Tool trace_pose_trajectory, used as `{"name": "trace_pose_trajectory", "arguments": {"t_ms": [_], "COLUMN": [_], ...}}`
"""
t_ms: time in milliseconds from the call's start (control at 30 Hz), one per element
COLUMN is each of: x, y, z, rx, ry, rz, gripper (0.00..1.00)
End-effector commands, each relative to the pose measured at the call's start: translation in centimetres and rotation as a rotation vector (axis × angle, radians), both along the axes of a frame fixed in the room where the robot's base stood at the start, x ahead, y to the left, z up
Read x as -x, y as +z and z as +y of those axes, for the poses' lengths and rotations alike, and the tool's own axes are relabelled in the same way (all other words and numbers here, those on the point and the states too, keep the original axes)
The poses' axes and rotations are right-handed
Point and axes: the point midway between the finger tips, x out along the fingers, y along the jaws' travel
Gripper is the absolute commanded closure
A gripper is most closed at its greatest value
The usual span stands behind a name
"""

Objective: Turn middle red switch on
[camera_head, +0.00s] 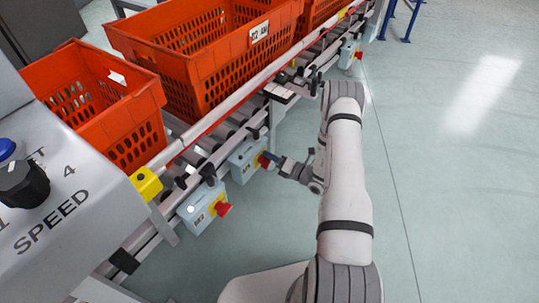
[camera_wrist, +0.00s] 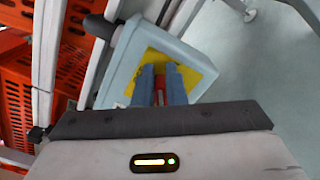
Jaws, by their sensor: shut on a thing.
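The middle red switch (camera_head: 264,161) sits on a light blue box (camera_head: 243,163) fixed to the side of the conveyor in the head view. My gripper (camera_head: 274,159) reaches it from the right. In the wrist view, my gripper's two blue-grey fingers (camera_wrist: 161,84) are closed around the red switch (camera_wrist: 159,97) in front of the yellow plate (camera_wrist: 194,68). Only a thin strip of red shows between the fingers. The fingers hide most of the switch, so its turned position cannot be told.
A nearer blue box with a red switch (camera_head: 222,208) and a farther blue box (camera_head: 348,54) are on the same conveyor side. Orange totes (camera_head: 196,75) stand on the rollers. A grey panel with a dial (camera_head: 24,184) fills the left. The floor at right is clear.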

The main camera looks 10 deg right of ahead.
Motion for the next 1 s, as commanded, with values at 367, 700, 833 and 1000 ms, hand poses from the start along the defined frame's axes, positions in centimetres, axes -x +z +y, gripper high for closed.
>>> {"name": "trace_pose_trajectory", "arguments": {"t_ms": [367,700,833,1000], "x": [0.5,0.4,0.4,0.4], "y": [-1.4,-1.8,-1.8,-1.9], "z": [0.2,0.2,0.2,0.2], "rx": [-0.252,-0.400,-0.431,-0.450], "ry": [0.009,0.009,0.010,0.011], "rz": [0.248,0.380,0.407,0.425], "gripper": [1.00,1.00,1.00,1.00]}}
